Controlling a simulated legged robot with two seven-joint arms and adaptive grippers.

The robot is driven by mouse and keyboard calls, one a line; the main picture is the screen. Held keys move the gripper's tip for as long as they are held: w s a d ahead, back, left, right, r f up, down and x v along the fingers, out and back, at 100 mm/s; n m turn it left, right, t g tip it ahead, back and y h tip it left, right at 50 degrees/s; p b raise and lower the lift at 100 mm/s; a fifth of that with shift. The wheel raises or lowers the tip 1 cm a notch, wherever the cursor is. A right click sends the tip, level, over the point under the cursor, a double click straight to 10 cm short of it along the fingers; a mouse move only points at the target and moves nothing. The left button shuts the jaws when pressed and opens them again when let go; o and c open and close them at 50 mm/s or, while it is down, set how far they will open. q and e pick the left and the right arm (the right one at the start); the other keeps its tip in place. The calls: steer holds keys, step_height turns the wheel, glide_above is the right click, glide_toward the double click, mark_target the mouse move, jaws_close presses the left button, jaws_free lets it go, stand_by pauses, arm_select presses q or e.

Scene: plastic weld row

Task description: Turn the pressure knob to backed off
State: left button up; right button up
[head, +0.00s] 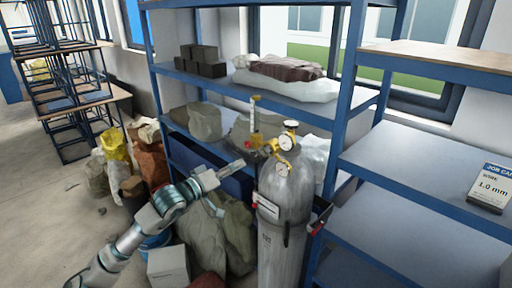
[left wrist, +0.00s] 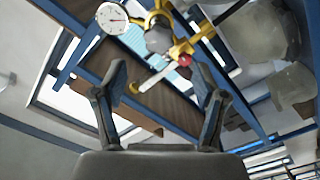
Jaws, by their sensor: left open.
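A grey gas cylinder (head: 285,205) stands upright, with a brass regulator (head: 270,147) and round white gauges (head: 290,126) on top. In the left wrist view a rounded grey knob (left wrist: 158,40) sits on the front of the brass body, beside a gauge (left wrist: 113,18). I cannot read its setting. A small red knob (left wrist: 184,60) is next to a clear flow tube with yellow ends (left wrist: 155,76). My left gripper (head: 228,187) is open and empty, left of the cylinder top. Its fingers (left wrist: 157,80) point toward the regulator, apart from it. My right gripper is out of view.
A blue shelf rack (head: 345,110) with bags and dark blocks (head: 200,62) stands behind the cylinder. Sacks (head: 220,235) and a pale box (head: 168,267) lie left of it. A job card (head: 490,187) stands on the right shelf.

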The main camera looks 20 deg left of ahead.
mark_target(254, 157)
arm_select(q)
steer(key=p+x, duration=0.3)
steer(key=x, duration=0.6)
steer(key=shift+w+p, duration=0.15)
steer(key=shift+p, duration=0.15)
steer(key=shift+w+d, duration=0.15)
steer(key=shift+w, duration=0.1)
steer(key=shift+s, duration=0.1)
steer(key=c, duration=1)
steer(key=shift+f, duration=0.1)
steer(key=shift+c, duration=0.7)
